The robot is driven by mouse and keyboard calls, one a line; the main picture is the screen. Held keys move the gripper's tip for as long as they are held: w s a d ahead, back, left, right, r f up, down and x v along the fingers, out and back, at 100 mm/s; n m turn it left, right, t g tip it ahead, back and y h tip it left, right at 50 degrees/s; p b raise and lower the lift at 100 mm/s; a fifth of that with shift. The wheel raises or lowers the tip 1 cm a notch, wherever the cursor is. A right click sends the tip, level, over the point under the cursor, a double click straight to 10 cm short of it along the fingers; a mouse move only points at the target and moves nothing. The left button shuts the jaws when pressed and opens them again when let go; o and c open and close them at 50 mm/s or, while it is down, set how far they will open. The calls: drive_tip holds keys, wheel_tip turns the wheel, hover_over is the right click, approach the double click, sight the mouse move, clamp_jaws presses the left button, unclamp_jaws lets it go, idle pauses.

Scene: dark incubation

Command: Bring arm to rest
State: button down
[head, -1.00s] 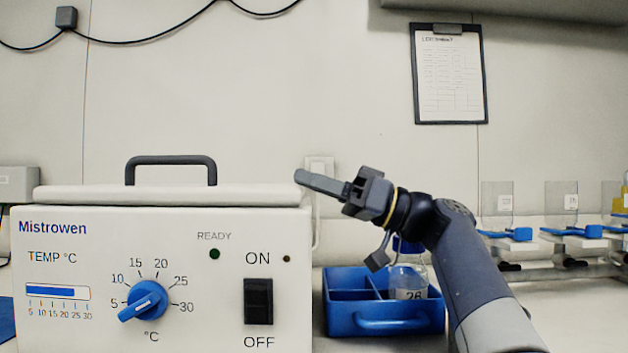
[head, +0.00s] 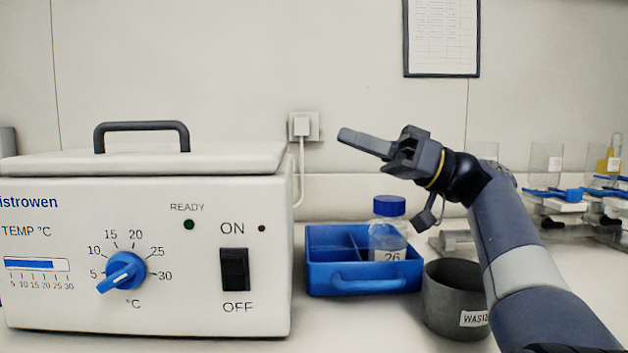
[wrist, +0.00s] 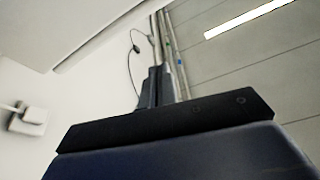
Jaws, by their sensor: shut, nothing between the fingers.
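My gripper (head: 365,143) is raised in the head view, right of the incubator and above the blue caddy. It points left and its fingers are together, with nothing between them. In the wrist view my gripper (wrist: 157,88) points up toward the wall and ceiling, with no object at its fingertips. My arm comes in from the lower right, bent at the wrist.
The white Mistrowen incubator (head: 150,250) stands at left, lid closed. The blue caddy (head: 330,275) holds a blue-capped bottle (head: 389,240) labelled 26. A dark waste bin (head: 450,300) stands right of it, close to my arm. Clamped vessels (head: 546,165) stand at far right.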

drive_tip(key=a+f+b, duration=0.1)
drive_tip(key=a+b, duration=0.3)
drive_tip(key=a, duration=0.5)
drive_tip(key=shift+w+a, duration=0.25)
drive_tip(key=shift+w, duration=0.05)
drive_tip(key=shift+f, duration=0.1)
idle(0.4)
drive_tip(key=shift+s, duration=0.1)
